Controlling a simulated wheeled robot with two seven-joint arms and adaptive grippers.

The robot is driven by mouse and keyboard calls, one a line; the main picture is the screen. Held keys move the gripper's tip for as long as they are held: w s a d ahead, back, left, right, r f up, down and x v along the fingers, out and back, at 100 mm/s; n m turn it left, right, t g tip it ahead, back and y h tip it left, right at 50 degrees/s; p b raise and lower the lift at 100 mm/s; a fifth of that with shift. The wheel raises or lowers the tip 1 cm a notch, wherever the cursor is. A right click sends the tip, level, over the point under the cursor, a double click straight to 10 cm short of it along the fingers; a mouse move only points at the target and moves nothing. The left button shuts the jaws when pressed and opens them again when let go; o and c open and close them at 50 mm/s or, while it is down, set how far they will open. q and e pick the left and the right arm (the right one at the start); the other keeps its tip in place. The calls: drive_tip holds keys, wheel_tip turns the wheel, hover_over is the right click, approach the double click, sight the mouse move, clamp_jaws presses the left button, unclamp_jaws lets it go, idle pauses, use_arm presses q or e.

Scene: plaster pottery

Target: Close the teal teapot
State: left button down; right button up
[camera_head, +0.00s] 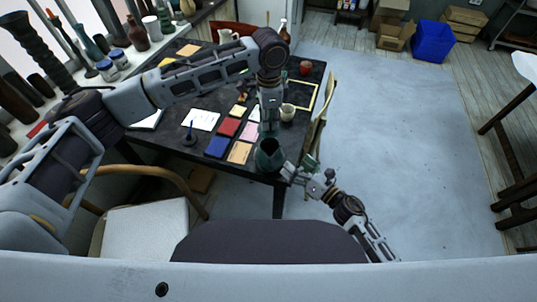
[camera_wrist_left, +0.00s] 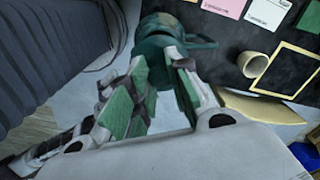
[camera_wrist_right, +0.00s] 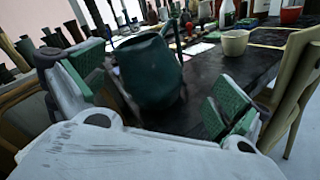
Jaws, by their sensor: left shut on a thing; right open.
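The teal teapot (camera_head: 268,158) stands at the near corner of the dark table, with its dark mouth showing. It also shows in the left wrist view (camera_wrist_left: 165,28) and the right wrist view (camera_wrist_right: 150,72). My left gripper (camera_head: 268,127) is just above the teapot, shut on a small teal piece that looks like its lid (camera_wrist_left: 157,68); the fingers partly hide it. My right gripper (camera_head: 297,170) is low, beside the teapot at the table corner. Its green-padded fingers are open, with the teapot between and beyond them in the right wrist view; contact is unclear.
A cream cup (camera_head: 287,112) stands close behind the teapot, near a yellow frame (camera_head: 303,95). Coloured tiles, including a blue one (camera_head: 217,147), lie to the left. A wooden chair (camera_head: 320,115) is at the table's right side. Open floor lies farther right.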

sight(270, 131)
use_arm(q)
drive_tip(key=shift+d, duration=0.15)
drive_tip(key=shift+n, duration=0.4)
use_arm(e)
drive_tip(key=shift+s+a+r+n+g+y, duration=0.15)
drive_tip(key=shift+s+a+n+y, duration=0.1)
drive_tip(key=shift+n, duration=0.9)
drive_tip(key=shift+s+a+n+g+y, duration=0.1)
drive_tip(key=shift+s+a+n+y, duration=0.1)
drive_tip(key=shift+n, duration=0.9)
drive_tip(key=shift+s+a+r+n+g+y, duration=0.15)
drive_tip(key=shift+a+n+y, duration=0.1)
drive_tip(key=shift+n, duration=0.9)
drive_tip(key=shift+f, duration=0.1)
drive_tip(key=shift+w, duration=0.1)
drive_tip(key=shift+x, duration=5.85)
drive_tip(key=shift+f, duration=0.1)
drive_tip(key=c, duration=1.1)
use_arm(q)
drive_tip(key=shift+f, duration=2.5)
use_arm(e)
drive_tip(key=shift+c, duration=0.2)
use_arm(q)
drive_tip(key=shift+f, duration=0.15)
